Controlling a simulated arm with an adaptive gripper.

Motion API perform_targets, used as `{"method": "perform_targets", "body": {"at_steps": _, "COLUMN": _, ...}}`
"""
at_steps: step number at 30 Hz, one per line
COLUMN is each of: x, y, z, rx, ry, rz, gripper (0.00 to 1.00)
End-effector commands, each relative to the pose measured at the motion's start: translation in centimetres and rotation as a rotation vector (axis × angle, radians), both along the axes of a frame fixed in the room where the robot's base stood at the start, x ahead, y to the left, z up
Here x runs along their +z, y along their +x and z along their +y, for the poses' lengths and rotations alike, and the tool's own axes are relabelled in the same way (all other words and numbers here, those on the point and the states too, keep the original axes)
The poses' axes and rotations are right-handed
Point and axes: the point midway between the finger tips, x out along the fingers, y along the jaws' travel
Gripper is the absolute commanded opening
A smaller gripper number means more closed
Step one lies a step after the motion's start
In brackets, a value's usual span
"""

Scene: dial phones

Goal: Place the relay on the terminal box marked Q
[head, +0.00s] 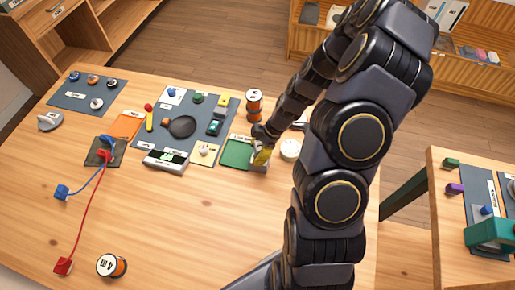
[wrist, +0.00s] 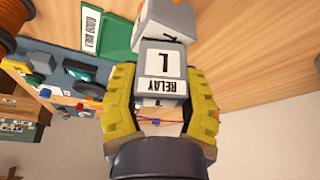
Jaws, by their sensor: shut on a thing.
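My gripper (wrist: 161,82) has yellow finger pads, shut on the two sides of a light grey relay (wrist: 158,58) labelled "RELAY" and "1". In the wrist view, another grey box (wrist: 164,20) with dark markings is close against or just beyond the relay's far end; I cannot tell if they touch. Its letter is not clear. In the head view, my gripper (head: 263,156) is low over the table beside the green mat (head: 237,153), and the arm hides part of this area. I cannot read a Q on any box.
The wooden table (head: 180,225) has bare room at the front. A copper-coloured spool (head: 253,103) stands behind the gripper and a round white item (head: 290,149) lies to its right. A grey mat (head: 146,136) with several parts, a white meter (head: 165,161) and red and blue leads are leftward.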

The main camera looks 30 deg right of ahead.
Motion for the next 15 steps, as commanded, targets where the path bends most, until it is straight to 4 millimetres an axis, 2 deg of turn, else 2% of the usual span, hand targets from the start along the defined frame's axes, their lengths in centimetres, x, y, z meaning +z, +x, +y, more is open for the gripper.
{"method": "perform_targets", "body": {"at_steps": 7, "x": -0.26, "y": 0.02, "z": 0.00, "rx": 0.001, "ry": 0.000, "rz": 0.000, "gripper": 0.10}}
{"method": "perform_targets", "body": {"at_steps": 8, "x": -0.22, "y": 0.04, "z": -0.01, "rx": 0.001, "ry": 0.000, "rz": -0.001, "gripper": 0.56}}
{"method": "perform_targets", "body": {"at_steps": 9, "x": -0.19, "y": 0.04, "z": -0.01, "rx": 0.001, "ry": 0.000, "rz": -0.001, "gripper": 0.69}}
{"method": "perform_targets", "body": {"at_steps": 15, "x": -0.17, "y": 0.04, "z": -0.02, "rx": 0.001, "ry": 0.000, "rz": -0.001, "gripper": 0.69}}
